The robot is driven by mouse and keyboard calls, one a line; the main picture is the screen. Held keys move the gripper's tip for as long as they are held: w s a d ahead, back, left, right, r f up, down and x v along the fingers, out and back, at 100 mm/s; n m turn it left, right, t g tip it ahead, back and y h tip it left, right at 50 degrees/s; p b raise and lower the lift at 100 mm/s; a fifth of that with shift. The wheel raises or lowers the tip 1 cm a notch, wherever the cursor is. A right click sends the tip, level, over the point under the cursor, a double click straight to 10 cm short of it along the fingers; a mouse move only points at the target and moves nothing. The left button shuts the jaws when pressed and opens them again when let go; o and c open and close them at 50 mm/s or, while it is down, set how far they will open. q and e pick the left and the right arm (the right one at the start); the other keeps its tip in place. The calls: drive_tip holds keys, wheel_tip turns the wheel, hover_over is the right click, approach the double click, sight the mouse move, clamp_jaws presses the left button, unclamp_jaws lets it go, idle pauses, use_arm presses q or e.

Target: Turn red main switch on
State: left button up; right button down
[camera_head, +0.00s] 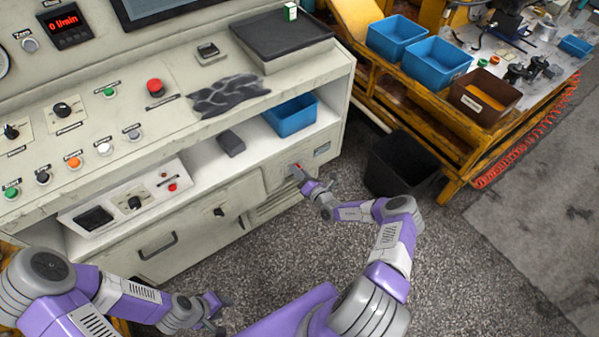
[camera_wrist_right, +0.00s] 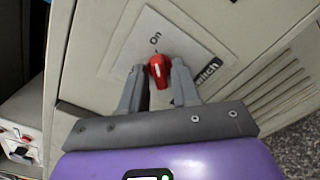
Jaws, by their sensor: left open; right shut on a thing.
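The red main switch (camera_wrist_right: 159,71) is a small red knob on a light plate (camera_wrist_right: 178,42) marked "On" and "Switch" in the right wrist view. My right gripper (camera_wrist_right: 158,80) is shut on the red knob, with one finger on each side of it. In the head view my right gripper (camera_head: 299,174) is at the cabinet's lower front panel, where a bit of red shows between the fingers. My left gripper (camera_head: 219,306) is open and empty, low in front of the cabinet and away from it.
The grey control cabinet (camera_head: 190,145) carries several buttons and a red emergency knob (camera_head: 155,87) on top. A blue bin (camera_head: 291,115) sits on its shelf. A black bin (camera_head: 400,163) stands on the floor right of my right gripper. The floor in front (camera_head: 470,280) is clear.

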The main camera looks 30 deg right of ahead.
drive_tip(key=c, duration=1.1)
unclamp_jaws()
drive_tip(key=shift+c, duration=0.2)
drive_tip(key=s+p, duration=0.2)
drive_tip(key=s, duration=0.5)
drive_tip(key=shift+s+d, duration=0.3)
